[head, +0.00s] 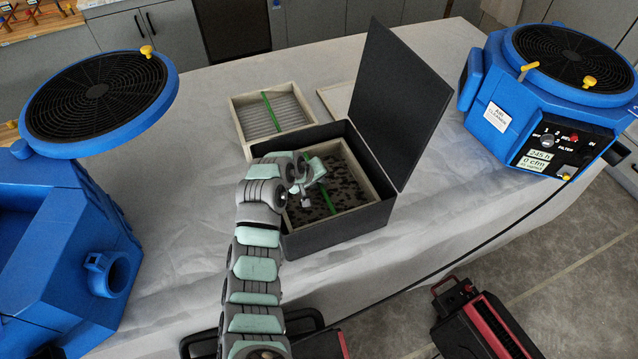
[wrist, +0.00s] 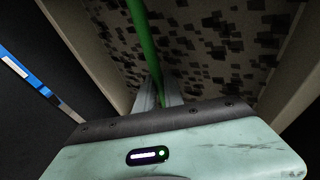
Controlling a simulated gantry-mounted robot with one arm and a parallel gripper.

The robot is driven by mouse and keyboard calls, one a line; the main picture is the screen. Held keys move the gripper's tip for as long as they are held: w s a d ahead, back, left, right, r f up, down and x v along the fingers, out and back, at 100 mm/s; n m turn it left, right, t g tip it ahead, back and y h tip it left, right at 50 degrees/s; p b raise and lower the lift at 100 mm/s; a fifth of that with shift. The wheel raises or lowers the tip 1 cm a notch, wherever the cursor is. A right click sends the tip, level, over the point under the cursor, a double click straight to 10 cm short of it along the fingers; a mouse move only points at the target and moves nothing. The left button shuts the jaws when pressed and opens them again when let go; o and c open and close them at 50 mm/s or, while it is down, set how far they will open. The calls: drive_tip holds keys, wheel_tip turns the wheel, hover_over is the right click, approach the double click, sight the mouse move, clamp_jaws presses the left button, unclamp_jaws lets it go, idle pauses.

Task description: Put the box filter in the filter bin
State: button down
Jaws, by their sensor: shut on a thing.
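The box filter (head: 352,165) has a pale frame, a dark-speckled face and a green strap (head: 329,203). It sits within the walls of the open black filter bin (head: 335,238) in the head view; whether it rests on the bin's floor is hidden. My gripper (head: 318,194) reaches over the bin from the front left. In the wrist view my gripper (wrist: 157,98) is shut on the green strap (wrist: 146,45), with the speckled filter face (wrist: 215,45) beyond it. My arm hides the filter's left part.
The bin's lid (head: 392,95) stands open at the right. A cleaner filter (head: 250,125) with a green strap lies behind the bin, beside another pale panel (head: 338,98). Blue machines stand at left (head: 60,240) and right (head: 545,100).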

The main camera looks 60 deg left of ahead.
drive_tip(key=shift+f, duration=0.45)
drive_tip(key=shift+f, duration=0.3)
drive_tip(key=c, duration=1.5)
unclamp_jaws()
drive_tip(key=shift+o, duration=0.2)
drive_tip(key=shift+s+r, duration=0.1)
drive_tip(key=shift+r, duration=0.45)
drive_tip(key=b+v, duration=0.1)
drive_tip(key=v, duration=1)
drive_tip(key=shift+s+d+r, duration=0.1)
